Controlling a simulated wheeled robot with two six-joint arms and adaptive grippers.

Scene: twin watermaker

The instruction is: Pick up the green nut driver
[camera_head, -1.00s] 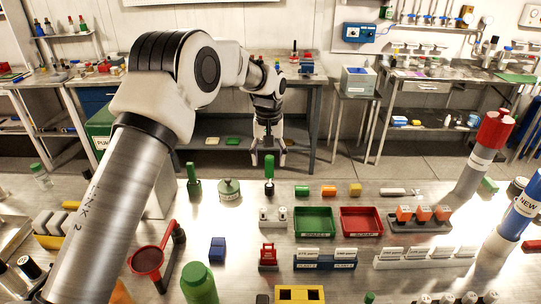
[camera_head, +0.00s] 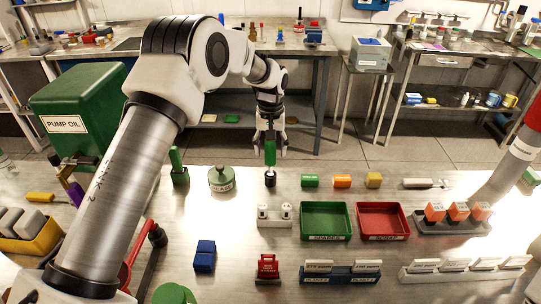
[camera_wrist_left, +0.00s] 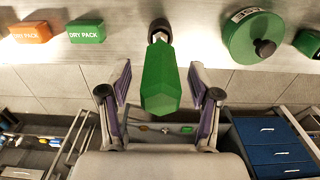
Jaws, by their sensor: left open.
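The green nut driver (camera_head: 270,153) stands upright near the far edge of the metal bench, its green handle up and a dark socket end at the bottom. In the left wrist view its faceted green handle (camera_wrist_left: 161,82) points towards the camera. My left gripper (camera_head: 270,147) is at the handle. Its fingers (camera_wrist_left: 160,85) are open, one on each side of the handle, with gaps showing on both sides. My right gripper is not in view.
Left of the driver stand a round green can (camera_head: 221,180) and another upright green item (camera_head: 179,170). Nearer are a pale block (camera_head: 274,215), a green tray (camera_head: 325,222) and a red tray (camera_head: 383,222).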

